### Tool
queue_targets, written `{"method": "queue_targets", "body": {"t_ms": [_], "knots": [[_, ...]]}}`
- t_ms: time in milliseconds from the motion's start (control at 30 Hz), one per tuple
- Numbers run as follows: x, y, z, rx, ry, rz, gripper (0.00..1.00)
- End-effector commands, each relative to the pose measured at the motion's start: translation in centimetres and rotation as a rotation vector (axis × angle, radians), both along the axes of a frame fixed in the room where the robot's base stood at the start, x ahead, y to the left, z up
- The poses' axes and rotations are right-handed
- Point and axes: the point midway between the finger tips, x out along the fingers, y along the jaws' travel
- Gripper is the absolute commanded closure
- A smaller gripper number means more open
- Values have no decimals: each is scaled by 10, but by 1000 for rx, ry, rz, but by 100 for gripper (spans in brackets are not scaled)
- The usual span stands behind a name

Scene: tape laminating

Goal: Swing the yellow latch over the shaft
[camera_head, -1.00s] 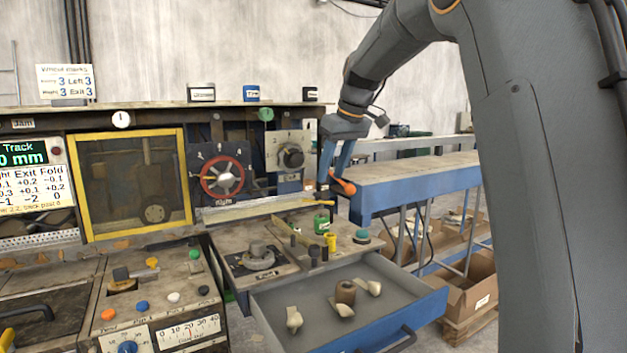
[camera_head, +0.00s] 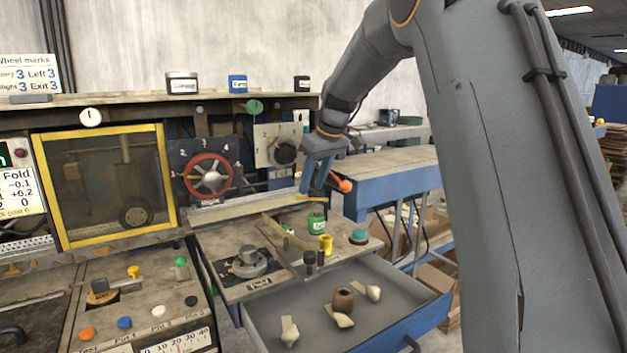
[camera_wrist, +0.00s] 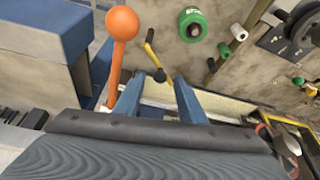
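The yellow latch (camera_wrist: 151,50) is a thin yellow bar with a dark knob at its near end in the wrist view. My gripper (camera_wrist: 160,88) is open, its two blue fingers apart, with the dark knob seen between or just beyond the fingertips. I cannot tell whether they touch it. In the head view my gripper (camera_head: 313,190) points down at the right end of a long pale bar (camera_head: 255,207), and a bit of yellow shows at its tips. The shaft cannot be told apart surely; the pale strip (camera_wrist: 238,106) lies beside the fingers in the wrist view.
An orange ball lever (camera_head: 344,186) stands close to the right of my gripper, also close in the wrist view (camera_wrist: 122,22). An open drawer (camera_head: 385,327) juts out in front.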

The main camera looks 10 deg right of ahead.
Motion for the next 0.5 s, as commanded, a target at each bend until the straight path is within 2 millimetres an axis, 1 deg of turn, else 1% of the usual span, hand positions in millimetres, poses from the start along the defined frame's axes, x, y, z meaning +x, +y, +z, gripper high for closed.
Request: {"method": "queue_targets", "body": {"t_ms": [300,367,500], "knots": [[1,1,-4,0,-1,0,63],[1,1,-4,0,-1,0,72],[1,1,-3,0,-1,0,95]]}}
